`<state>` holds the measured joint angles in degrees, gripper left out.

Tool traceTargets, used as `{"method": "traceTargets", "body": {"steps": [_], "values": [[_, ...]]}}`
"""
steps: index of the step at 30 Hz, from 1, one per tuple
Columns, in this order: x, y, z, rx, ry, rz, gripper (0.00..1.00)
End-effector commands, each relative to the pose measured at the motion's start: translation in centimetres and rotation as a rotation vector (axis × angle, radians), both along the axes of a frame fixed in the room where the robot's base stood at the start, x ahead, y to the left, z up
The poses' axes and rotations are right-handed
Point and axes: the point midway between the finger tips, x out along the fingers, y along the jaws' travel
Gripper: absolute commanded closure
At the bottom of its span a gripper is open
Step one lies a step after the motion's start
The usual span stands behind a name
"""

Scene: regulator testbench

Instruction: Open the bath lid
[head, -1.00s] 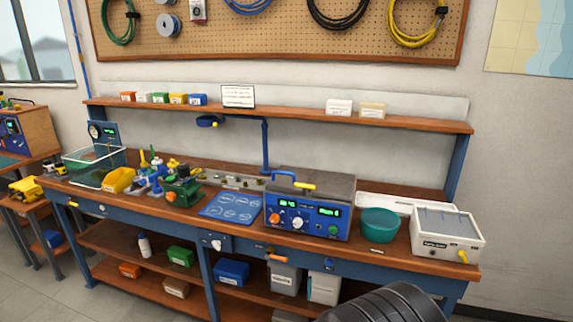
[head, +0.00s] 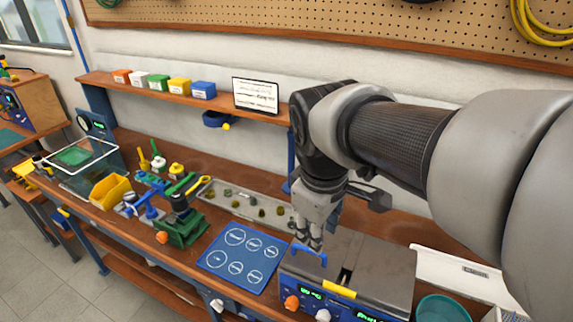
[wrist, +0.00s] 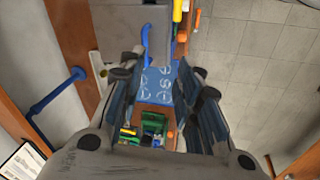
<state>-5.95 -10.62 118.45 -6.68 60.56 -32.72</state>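The bath is a box with a blue front panel (head: 330,303) holding green displays and knobs. Its flat grey lid (head: 375,265) lies closed on top. A blue handle (head: 309,251) stands at the lid's left side, and a yellow bar (head: 340,289) sits at its front edge. My gripper (head: 312,238) points down just above and behind the blue handle. In the wrist view, the fingers (wrist: 165,78) are spread apart with nothing held. The blue handle (wrist: 146,45) and grey lid (wrist: 115,35) show just beyond the fingertips. I cannot tell whether a finger touches the handle.
A blue mat with circles (head: 242,258) lies left of the bath. Behind it is a grey tray (head: 240,207) of small parts. A green vise-like device (head: 185,225) stands farther left. A teal bowl (head: 442,309) is at the right. The shelf (head: 140,85) runs along the wall behind.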

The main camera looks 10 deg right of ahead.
Motion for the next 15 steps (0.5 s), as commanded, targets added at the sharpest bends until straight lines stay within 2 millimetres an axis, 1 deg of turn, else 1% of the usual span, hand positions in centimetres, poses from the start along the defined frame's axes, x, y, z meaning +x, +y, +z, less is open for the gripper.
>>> {"method": "traceTargets", "body": {"steps": [1,3,7,11,15], "values": [[1.5,0.3,1.7,-0.023,0.026,0.061,0.69],[2.8,0.6,2.3,-0.046,0.051,0.129,0.69],[4.3,0.9,2.6,-0.071,0.074,0.201,0.69],[4.7,0.8,1.4,-0.076,0.081,0.217,0.69],[4.9,0.5,-1.1,-0.076,0.080,0.215,0.69]]}}
